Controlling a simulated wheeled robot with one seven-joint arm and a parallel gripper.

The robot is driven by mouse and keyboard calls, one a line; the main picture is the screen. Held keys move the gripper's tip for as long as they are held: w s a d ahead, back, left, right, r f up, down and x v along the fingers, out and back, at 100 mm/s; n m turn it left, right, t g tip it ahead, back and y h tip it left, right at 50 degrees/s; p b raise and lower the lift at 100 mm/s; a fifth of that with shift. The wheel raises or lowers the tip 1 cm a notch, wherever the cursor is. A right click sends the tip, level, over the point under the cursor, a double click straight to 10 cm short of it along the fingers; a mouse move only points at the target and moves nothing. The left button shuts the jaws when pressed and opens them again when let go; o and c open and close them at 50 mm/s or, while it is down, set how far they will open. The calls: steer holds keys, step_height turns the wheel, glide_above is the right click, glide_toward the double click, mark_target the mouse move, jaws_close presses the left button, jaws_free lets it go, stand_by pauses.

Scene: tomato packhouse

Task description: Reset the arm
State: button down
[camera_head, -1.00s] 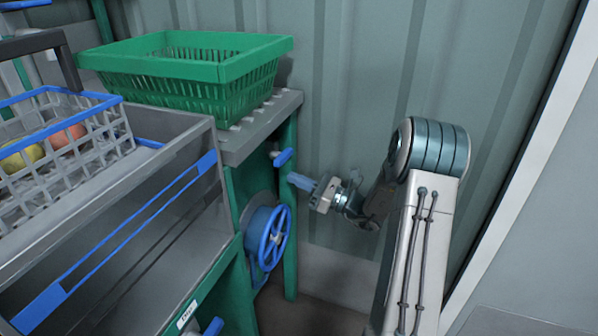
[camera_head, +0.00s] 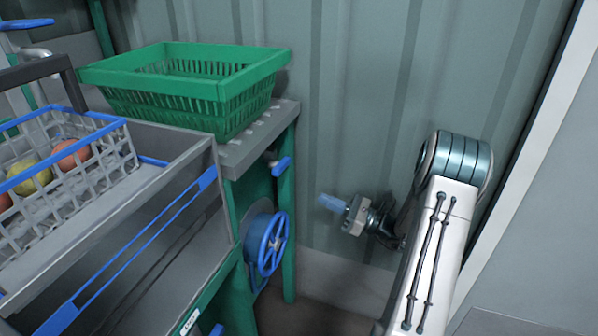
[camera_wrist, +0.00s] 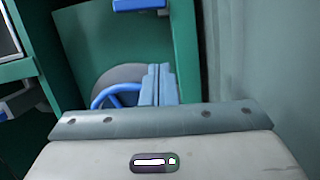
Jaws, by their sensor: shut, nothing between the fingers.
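My gripper (camera_head: 328,202) is shut and empty in the head view. It hangs in the air to the right of the green machine frame, in front of the ribbed wall, with its blue fingers pointing left. In the wrist view its blue fingers (camera_wrist: 159,86) lie together side by side. Beyond them is a blue handwheel (camera_wrist: 118,96), partly hidden by the fingers and gripper body. The handwheel also shows in the head view (camera_head: 272,243), lower left of my gripper and apart from it.
A green basket (camera_head: 215,95) stands on the grey slatted shelf (camera_head: 245,150) at the back. A grey crate with blue rim (camera_head: 125,160) holds several round fruits at the left. A ribbed wall (camera_head: 360,90) stands behind my arm. A blue handle (camera_head: 283,166) sticks out below the shelf.

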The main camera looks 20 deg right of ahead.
steer(key=s+a+r+n+g+h+p, duration=0.2)
steer(key=s+a+r+n+g+p, duration=0.45)
steer(key=a+r+p, duration=0.2)
steer(key=s+a+r+n+g+h+p, duration=0.1)
steer(key=s+a+r+n+g+p, duration=0.55)
steer(key=a+r, duration=0.3)
steer(key=s+d+r+n+h+p, duration=0.1)
steer(key=s+r+n+h+p, duration=0.4)
steer(key=r+p, duration=0.3)
steer(key=s+d+r+n+t+h+p, duration=0.1)
steer(key=s+r+n+h+p, duration=0.5)
steer(key=r, duration=0.7)
steer(key=d+n+h+p, duration=0.1)
steer(key=n+p, duration=0.1)
steer(key=p, duration=0.1)
steer(key=shift+n+t, duration=0.3)
steer(key=c, duration=1.8)
jaws_free()
steer(key=shift+d+r+p, duration=0.15)
steer(key=shift+r+p, duration=0.1)
steer(key=shift+p, duration=0.05)
steer(key=o, duration=0.5)
steer(key=shift+c, duration=0.5)
